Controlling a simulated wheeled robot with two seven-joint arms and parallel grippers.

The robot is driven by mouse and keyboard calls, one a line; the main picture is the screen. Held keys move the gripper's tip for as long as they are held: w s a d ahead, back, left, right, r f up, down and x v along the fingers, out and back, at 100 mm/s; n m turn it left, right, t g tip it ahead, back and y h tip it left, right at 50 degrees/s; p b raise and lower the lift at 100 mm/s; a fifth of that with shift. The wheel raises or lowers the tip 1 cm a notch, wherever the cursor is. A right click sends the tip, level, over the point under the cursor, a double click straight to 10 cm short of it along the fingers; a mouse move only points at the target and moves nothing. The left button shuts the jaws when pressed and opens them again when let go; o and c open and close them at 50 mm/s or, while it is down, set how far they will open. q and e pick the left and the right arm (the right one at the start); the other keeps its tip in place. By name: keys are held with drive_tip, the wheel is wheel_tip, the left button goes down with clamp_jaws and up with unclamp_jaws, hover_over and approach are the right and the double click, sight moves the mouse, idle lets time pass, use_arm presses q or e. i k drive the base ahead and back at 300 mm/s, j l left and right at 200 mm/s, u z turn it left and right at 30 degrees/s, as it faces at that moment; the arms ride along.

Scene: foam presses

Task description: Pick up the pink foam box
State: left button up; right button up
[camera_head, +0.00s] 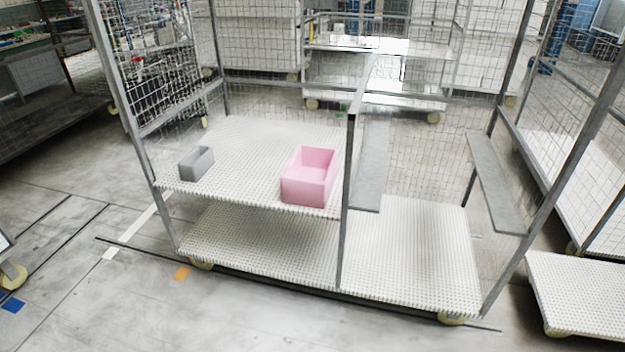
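The pink foam box (306,190) is an open-topped box. It stands upright near the front edge of the cart's upper left shelf (240,165), just left of the cart's middle post. Neither of my grippers shows in the head view.
A small grey box (196,162) sits on the same shelf, at its left end. A lower deck (410,255) lies below. A flat trolley (580,285) stands at right. The floor in front is clear.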

sight(307, 178)
drive_tip(key=i+j+z, duration=0.15)
drive_tip(key=i+j, duration=0.15)
drive_tip(key=i+j+z, duration=0.15)
drive_tip(key=i+j, duration=0.15)
drive_tip(key=i, duration=0.25)
